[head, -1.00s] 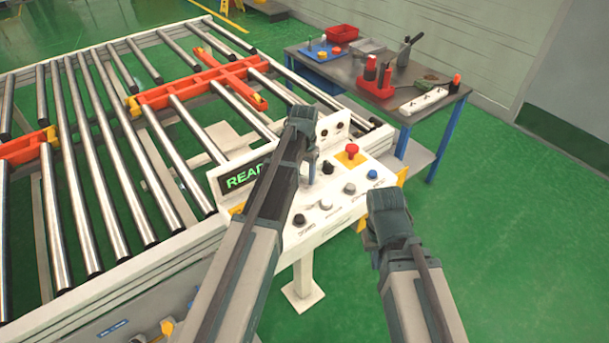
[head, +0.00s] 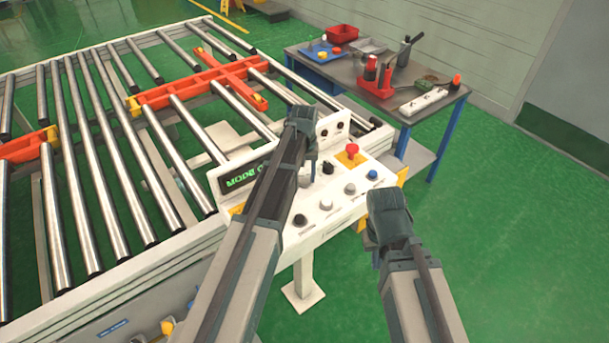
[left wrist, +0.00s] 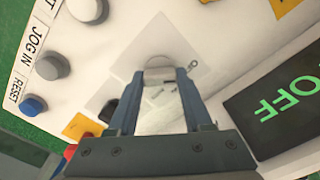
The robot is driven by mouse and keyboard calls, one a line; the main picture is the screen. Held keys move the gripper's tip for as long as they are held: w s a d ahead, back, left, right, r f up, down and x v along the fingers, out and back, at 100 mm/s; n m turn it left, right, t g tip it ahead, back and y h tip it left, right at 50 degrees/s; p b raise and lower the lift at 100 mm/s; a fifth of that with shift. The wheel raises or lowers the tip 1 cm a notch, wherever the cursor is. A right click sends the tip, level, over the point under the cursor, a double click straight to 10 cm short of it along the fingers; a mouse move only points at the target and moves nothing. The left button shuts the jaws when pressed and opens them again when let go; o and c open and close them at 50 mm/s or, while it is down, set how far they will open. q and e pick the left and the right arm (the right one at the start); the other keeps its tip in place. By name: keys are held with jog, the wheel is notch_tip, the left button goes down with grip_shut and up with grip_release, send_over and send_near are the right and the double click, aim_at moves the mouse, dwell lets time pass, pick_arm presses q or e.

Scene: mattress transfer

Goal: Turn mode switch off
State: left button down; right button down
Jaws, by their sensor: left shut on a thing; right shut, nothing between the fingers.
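The white control panel (head: 330,217) stands at the corner of the roller conveyor. Its display (head: 243,179) shows green text starting "MODE O", partly hidden by my left arm; in the left wrist view the display (left wrist: 280,100) reads "OFF". My left gripper (head: 303,160) is over the panel; in the left wrist view its fingers are shut on a round grey knob, the mode switch (left wrist: 159,64), on a pale square plate. In the head view my left gripper and arm mostly hide this knob. My right gripper (head: 385,205) is shut and empty, at the panel's right front edge.
A red emergency button (head: 352,149) on a yellow plate, a blue button (head: 373,174) and several black and grey knobs sit close by on the panel. A tool table (head: 375,80) stands behind. Green floor is clear at right.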

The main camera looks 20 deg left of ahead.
aim_at(304, 176)
pick_arm(q)
jog(key=shift+c, duration=1.6)
grip_release()
notch_tip(304, 176, up, 14)
jog(key=p, duration=1.4)
jog(key=shift+f, duration=0.1)
